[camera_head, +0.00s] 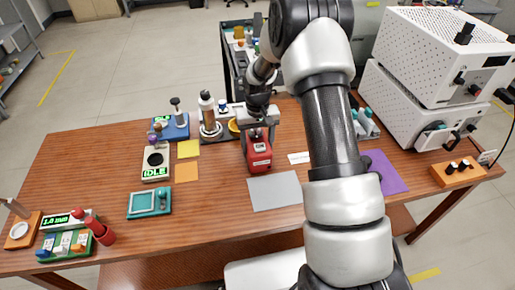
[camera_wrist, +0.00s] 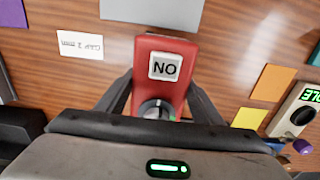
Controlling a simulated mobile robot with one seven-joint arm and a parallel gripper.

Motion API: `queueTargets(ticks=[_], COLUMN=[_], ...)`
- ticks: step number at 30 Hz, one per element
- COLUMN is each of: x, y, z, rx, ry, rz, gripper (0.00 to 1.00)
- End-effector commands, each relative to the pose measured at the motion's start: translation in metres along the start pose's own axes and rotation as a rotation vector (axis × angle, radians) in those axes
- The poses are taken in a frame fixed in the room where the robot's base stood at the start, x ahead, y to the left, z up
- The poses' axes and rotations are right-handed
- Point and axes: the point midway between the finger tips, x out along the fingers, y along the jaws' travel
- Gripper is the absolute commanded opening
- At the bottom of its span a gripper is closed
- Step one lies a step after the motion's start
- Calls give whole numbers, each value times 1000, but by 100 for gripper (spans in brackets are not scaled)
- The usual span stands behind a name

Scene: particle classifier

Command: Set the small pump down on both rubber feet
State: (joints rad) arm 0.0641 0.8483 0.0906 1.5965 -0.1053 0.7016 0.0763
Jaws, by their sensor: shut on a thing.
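A red boxy device, which I take to be the small pump (camera_head: 259,158), is between the fingers of my gripper (camera_head: 259,131), behind the grey mat. In the wrist view the pump (camera_wrist: 147,50) shows a white label reading "NO" and a dark knob near my palm. My gripper (camera_wrist: 158,98) is shut on it, one dark finger along each side. The pump looks upright in the head view. Its rubber feet are hidden, and I cannot tell whether its underside touches the table.
The grey mat (camera_head: 275,191) lies bare in front of the pump. A paper label (camera_head: 299,158) lies to its right. Orange (camera_head: 187,171) and yellow (camera_head: 188,149) squares and an "IDLE" device (camera_head: 156,163) are left. White machines (camera_head: 415,110) stand right. Table (camera_head: 225,205) is clear front-left of the mat.

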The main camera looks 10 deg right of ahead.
Motion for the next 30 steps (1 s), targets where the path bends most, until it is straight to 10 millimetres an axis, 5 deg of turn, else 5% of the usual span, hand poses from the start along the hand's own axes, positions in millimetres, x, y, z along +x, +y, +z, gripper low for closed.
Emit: queueTargets(ticks=[18, 26, 30], x=[-91, -101, -98], y=[0, 3, 24], z=[-2, 0, 3], rx=[0, 19, 159], ry=[5, 3, 2], rz=[0, 1, 1], gripper=[10, 10, 10])
